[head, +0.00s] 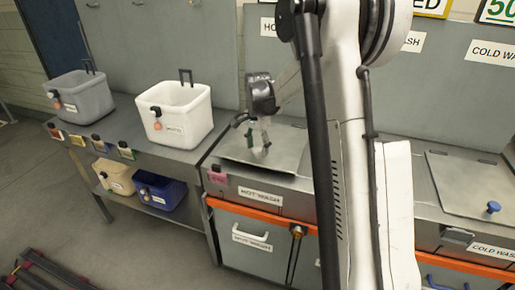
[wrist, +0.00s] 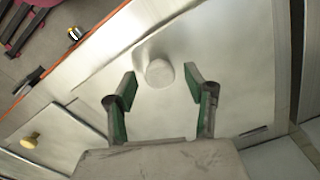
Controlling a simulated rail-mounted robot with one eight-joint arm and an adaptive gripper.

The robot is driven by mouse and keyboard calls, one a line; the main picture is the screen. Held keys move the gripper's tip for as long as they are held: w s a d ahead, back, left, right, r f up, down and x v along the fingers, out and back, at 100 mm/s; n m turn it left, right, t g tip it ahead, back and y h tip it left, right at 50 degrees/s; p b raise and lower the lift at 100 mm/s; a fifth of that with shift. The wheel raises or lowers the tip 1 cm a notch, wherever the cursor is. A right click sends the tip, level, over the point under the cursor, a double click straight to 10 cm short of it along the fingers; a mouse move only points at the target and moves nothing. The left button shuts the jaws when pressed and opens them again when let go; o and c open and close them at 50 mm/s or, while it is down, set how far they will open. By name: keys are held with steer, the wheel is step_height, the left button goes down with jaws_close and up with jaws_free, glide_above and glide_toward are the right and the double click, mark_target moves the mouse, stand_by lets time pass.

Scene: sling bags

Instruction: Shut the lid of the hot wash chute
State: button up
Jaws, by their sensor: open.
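The hot wash chute lid (head: 285,150) is a grey metal plate on the counter, behind the HOT WASH label (head: 260,196). A dark line runs under its front edge; I cannot tell if it lies fully flat. My gripper (head: 254,137) is over this lid, with its fingers pointing down. In the wrist view my gripper (wrist: 160,82) is open, with green-padded fingers. A pale round knob (wrist: 159,71) on the pale lid plate (wrist: 225,50) shows between and just beyond the fingertips. I cannot tell whether the fingers touch the knob or the plate.
A white bin (head: 185,120) and a grey bin (head: 85,97) stand on the bench at left. Cream (head: 114,177) and blue (head: 160,190) bins sit below. The cold wash lid (head: 470,180) with a blue knob (head: 493,207) lies at right. A yellow knob (wrist: 30,140) shows on a neighbouring plate.

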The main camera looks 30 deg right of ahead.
steer(key=shift+f, duration=0.2)
jaws_close()
stand_by(0.3)
step_height(320, 180, down, 2)
steer(key=shift+s+a+b, duration=0.15)
steer(key=shift+b, duration=0.7)
steer(key=shift+s+a+f+t+h+b, duration=0.1)
steer(key=shift+s+f+t+h+b, duration=0.1)
steer(key=shift+f+t+h+b, duration=0.15)
steer(key=shift+w, duration=0.1)
jaws_free()
